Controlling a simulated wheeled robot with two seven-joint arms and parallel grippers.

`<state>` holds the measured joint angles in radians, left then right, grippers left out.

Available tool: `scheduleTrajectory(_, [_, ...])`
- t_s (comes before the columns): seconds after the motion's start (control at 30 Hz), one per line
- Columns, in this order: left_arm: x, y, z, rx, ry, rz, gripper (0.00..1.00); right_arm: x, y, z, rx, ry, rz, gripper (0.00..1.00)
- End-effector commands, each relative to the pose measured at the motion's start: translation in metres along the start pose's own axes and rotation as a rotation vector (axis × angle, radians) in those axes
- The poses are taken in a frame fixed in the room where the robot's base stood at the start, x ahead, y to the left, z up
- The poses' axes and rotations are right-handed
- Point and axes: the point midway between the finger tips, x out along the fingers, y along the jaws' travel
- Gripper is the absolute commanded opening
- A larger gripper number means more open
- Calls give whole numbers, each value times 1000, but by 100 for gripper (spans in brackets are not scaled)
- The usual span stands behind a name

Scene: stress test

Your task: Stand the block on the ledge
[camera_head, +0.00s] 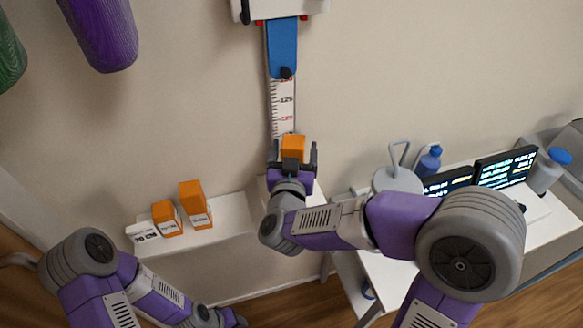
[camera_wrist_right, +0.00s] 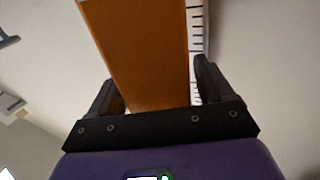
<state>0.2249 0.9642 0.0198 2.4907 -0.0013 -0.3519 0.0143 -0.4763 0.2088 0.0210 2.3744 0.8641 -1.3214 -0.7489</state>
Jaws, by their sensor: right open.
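An orange block (camera_head: 293,143) is at my right gripper (camera_head: 293,155), in front of the ruler strip on the wall. In the right wrist view the orange block (camera_wrist_right: 140,45) stands large between the fingers of the right gripper (camera_wrist_right: 155,80), which are open with one on each side. A gap shows beside the right finger; contact on the left cannot be told. The block's lower end is hidden by the gripper. The white ledge (camera_head: 235,218) runs along the wall, and my right arm covers part of it. My left gripper (camera_head: 228,319) is low at the bottom edge, its fingers unclear.
Two other orange blocks (camera_head: 195,205) (camera_head: 166,218) and a white labelled piece (camera_head: 143,232) are on the ledge's left. A ruler strip (camera_head: 283,105) with a blue slider (camera_head: 283,48) hangs above. A white desk (camera_head: 385,278) with screens (camera_head: 505,167) and a blue bottle (camera_head: 429,159) stands right.

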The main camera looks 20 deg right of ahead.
Motion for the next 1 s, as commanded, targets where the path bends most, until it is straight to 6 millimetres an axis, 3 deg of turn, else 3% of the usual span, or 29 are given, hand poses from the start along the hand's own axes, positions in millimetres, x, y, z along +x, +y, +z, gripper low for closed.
scheduleTrajectory(0.4, [2, 0, 0, 0, 0, 0, 43, -93, -1, 1, -1, 2, -9, 81])
scheduleTrajectory(0.6, [21, -8, -1, 0, -1, 0, 43, -110, -1, 3, 3, 3, -3, 81])
scheduleTrajectory(1.0, [24, -9, -1, 0, 0, 0, 43, -118, 0, 0, -1, 0, -2, 81])
